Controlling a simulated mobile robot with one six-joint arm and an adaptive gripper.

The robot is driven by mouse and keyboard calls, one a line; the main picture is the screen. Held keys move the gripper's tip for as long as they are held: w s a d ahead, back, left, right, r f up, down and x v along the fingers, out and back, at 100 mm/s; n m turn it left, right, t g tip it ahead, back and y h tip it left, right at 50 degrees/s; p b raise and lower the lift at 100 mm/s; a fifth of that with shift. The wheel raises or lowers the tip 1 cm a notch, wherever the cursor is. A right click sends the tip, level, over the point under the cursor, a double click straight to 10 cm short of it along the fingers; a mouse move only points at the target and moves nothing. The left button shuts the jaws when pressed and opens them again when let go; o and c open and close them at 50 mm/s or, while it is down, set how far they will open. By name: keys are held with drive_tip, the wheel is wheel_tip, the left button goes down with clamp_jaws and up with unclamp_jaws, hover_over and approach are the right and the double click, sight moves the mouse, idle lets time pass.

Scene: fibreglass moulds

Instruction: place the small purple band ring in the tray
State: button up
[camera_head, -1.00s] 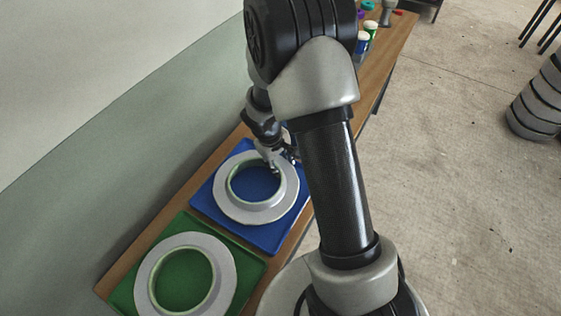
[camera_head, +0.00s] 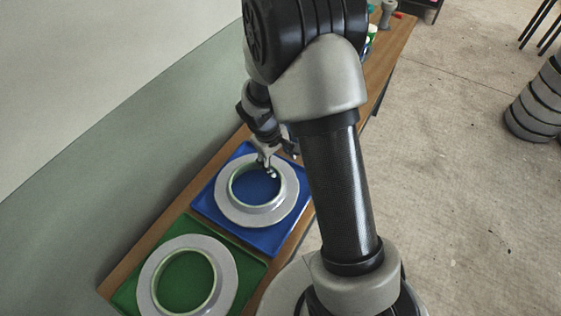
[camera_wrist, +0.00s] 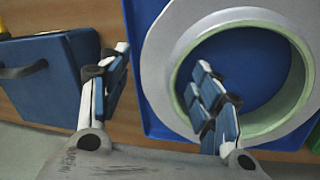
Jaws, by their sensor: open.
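I cannot make out a small purple band ring in either current view. A blue square tray or base (camera_head: 268,240) lies on the bench with a wide pale flanged ring mould (camera_head: 236,211) on it. A green one (camera_head: 245,262) with a similar mould (camera_head: 226,268) lies nearer. My gripper (camera_head: 268,170) is over the far part of the blue one's mould. In the wrist view my gripper (camera_wrist: 160,65) is open, with nothing visible between its fingers. Its right finger overlaps the mould's round opening; its left finger is beside a blue box.
The blue box (camera_wrist: 45,80) with a dark handle stands beside the blue base in the wrist view. A wall runs along the bench's left side. Several small items, partly hidden by my arm, stand at the bench's far end. The floor to the right is mostly open.

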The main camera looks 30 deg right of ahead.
drive_tip(key=s+a+r+m+t+p, duration=0.15)
drive_tip(key=s+r, duration=0.25)
drive_tip(key=r, duration=0.7)
drive_tip(key=s+a+r, duration=0.2)
drive_tip(key=s+r, duration=0.2)
drive_tip(key=r, duration=0.7)
drive_tip(key=s+a+r+m+t+y, duration=0.1)
drive_tip(key=s+a+r, duration=0.1)
drive_tip(key=s, duration=0.5)
drive_tip(key=s+a+r+t+y, duration=0.1)
drive_tip(key=s+a+r, duration=0.2)
drive_tip(key=s, duration=0.4)
drive_tip(key=shift+s+r+m, duration=0.3)
drive_tip(key=shift+r+m, duration=0.05)
drive_tip(key=shift+r, duration=0.5)
drive_tip(key=shift+f, duration=0.1)
wheel_tip(320, 180, down, 2)
drive_tip(key=shift+f+b, duration=0.2)
drive_tip(key=shift+b, duration=0.95)
drive_tip(key=shift+c, duration=0.5)
